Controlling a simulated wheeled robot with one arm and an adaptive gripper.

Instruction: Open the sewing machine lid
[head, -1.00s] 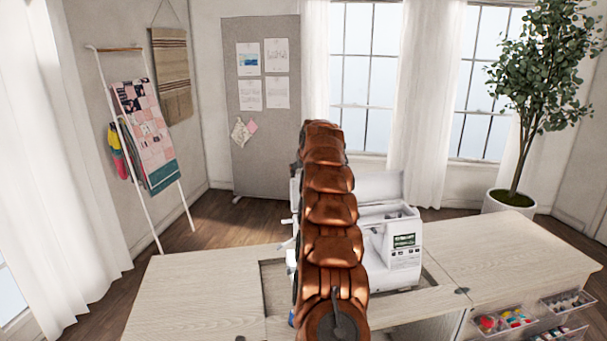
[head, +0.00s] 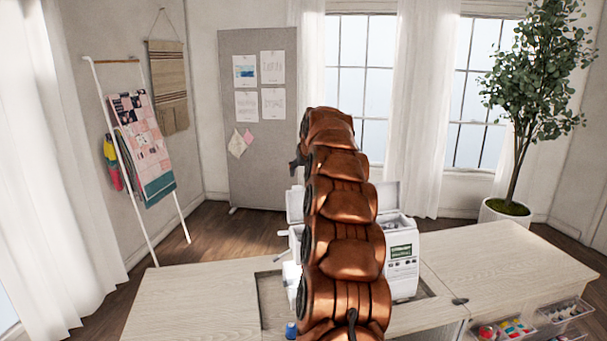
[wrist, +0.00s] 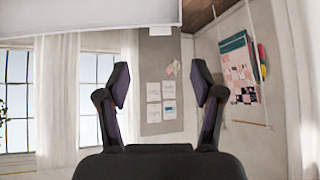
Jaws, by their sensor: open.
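The white sewing machine (head: 403,262) stands in the cabinet's recess in the head view, largely hidden behind my arm. Its lid (head: 388,197) shows as a white panel standing up at the back of the machine. The open top compartment (head: 398,224) shows in front of it. My gripper (wrist: 160,78) is open and empty in the wrist view, its two fingers apart. In the head view it is mostly hidden by my arm. A white panel (wrist: 95,15) crosses the top of the wrist view, apart from the fingertips; I cannot tell which machine part it is.
The pale wooden cabinet top (head: 190,305) has clear room to the left and right. A small blue item (head: 291,330) is near the front. Clear drawers (head: 563,311) hang at right. A pinboard (head: 258,180) and potted plant (head: 507,208) stand behind.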

